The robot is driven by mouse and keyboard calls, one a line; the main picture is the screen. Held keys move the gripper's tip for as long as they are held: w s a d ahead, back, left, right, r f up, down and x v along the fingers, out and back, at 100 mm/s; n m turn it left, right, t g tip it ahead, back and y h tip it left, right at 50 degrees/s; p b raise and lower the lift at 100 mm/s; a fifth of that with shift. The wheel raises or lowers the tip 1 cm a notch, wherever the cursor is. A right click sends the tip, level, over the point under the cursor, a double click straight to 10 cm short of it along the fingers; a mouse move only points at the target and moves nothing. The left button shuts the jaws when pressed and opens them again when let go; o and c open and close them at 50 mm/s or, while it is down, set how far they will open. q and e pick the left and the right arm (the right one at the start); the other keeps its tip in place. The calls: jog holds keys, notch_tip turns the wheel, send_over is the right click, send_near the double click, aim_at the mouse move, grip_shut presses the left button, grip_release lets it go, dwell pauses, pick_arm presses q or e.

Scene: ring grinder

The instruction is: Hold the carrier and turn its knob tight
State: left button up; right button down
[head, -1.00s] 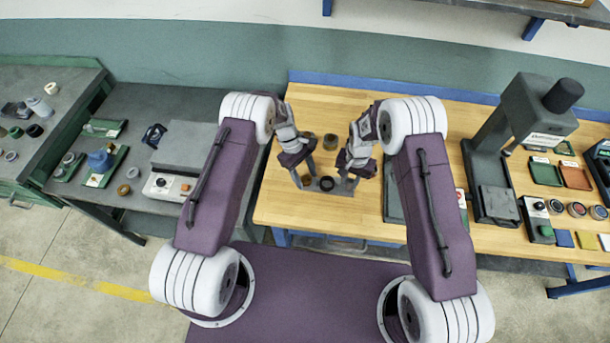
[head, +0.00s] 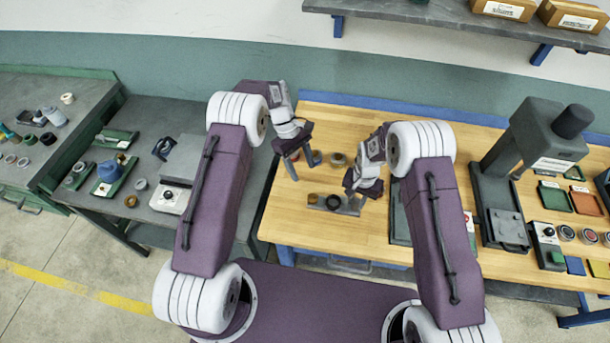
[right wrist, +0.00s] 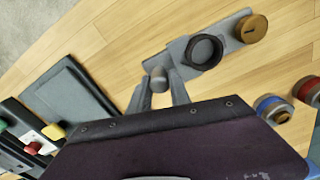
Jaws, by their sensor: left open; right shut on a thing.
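The carrier (head: 346,208) is a grey flat bar lying low over the wooden bench, with a dark ring (head: 333,202) on it. Its brass slotted knob (right wrist: 251,29) sits at the end away from my right gripper; in the head view the knob (head: 312,198) is at the bar's left end. My right gripper (right wrist: 159,88) is shut on the carrier's near end, a grey rounded grip (right wrist: 158,76). My left gripper (head: 301,170) is open and empty, above and left of the knob, apart from the carrier. I cannot tell whether the knob is tight.
Two banded cylinders stand behind the carrier, one with a blue band (right wrist: 270,104) and one with a red band (right wrist: 307,90). A dark plate (right wrist: 72,98) lies on the bench to the right. A press (head: 500,190) stands further right. Bare wood lies in front of the carrier.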

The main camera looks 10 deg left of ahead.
jog(key=shift+a, duration=0.15)
jog(key=shift+s+a, duration=0.4)
jog(key=shift+a, duration=0.2)
jog(key=c, duration=1.1)
grip_release()
notch_tip(320, 180, up, 12)
